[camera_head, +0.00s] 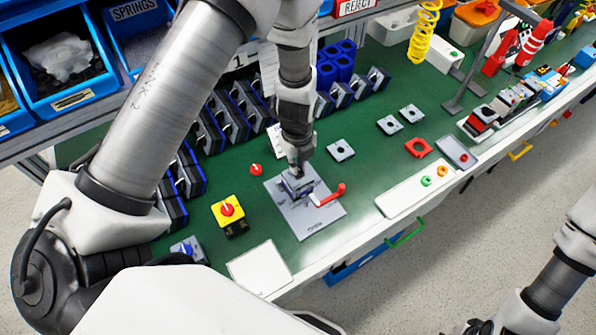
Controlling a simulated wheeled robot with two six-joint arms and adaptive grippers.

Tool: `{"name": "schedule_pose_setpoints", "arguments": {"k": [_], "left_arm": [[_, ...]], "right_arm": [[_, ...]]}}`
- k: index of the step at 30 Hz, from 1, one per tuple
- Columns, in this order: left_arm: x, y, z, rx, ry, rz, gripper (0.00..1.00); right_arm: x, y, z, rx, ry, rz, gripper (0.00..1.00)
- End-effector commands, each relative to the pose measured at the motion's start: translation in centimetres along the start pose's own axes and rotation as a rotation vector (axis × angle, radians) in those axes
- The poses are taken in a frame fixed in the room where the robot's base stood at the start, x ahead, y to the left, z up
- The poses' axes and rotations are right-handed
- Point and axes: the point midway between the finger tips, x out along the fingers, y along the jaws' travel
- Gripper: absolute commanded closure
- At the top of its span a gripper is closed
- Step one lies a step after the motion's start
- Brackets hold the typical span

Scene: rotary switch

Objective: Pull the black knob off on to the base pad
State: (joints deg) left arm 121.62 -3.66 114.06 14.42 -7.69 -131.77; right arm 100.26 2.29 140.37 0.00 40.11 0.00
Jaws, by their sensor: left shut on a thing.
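My left gripper (298,168) reaches down from above and is shut on the black knob at the rotary switch (298,188). The fingers and wrist hide most of the knob, so I cannot tell whether it is still seated on the switch. The switch stands on a flat grey plate with printed marks, which looks like the base pad (322,223). A red lever-like handle (330,196) sticks out to the right of the switch over the plate. My right arm shows at the lower right, but its fingertips are not in view.
A yellow box with a red knob (228,210) and a small red knob (256,169) are left of the plate. A blank white pad (260,270) lies near the front edge. A white panel with buttons (415,192) is at right. Dark switch modules (210,135) line the back.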

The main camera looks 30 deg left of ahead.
Motion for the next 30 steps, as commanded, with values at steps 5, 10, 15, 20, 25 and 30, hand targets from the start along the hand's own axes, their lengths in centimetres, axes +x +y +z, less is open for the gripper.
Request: {"name": "schedule_pose_setpoints", "arguments": {"k": [5, 10, 15, 20, 25, 30], "left_arm": [[-1.3, 0.0, 0.0, -0.001, 0.000, 0.000, 1.00], [-2.3, 0.0, 0.0, -0.001, 0.000, 0.000, 1.00], [-3.3, 0.0, 0.0, -0.001, 0.001, 0.001, 1.00], [-4.3, 0.0, 0.0, 0.000, 0.000, 0.001, 1.00], [-5.3, 0.0, 0.0, 0.000, 0.000, 0.000, 1.00], [-6.3, 0.0, 0.0, 0.000, 0.000, 0.000, 1.00]], "right_arm": [[-0.8, 0.0, 0.0, 0.000, 0.000, 0.000, 0.62], [-1.4, 0.0, 0.0, 0.000, 0.000, 0.000, 0.62], [-2.0, 0.0, 0.0, 0.000, 0.000, 0.000, 0.62], [-2.6, 0.0, 0.0, 0.000, 0.000, 0.000, 0.62], [-3.3, 0.0, 0.0, 0.000, 0.000, 0.000, 0.62], [-3.9, 0.0, 0.0, 0.000, 0.000, 0.000, 0.62]]}}
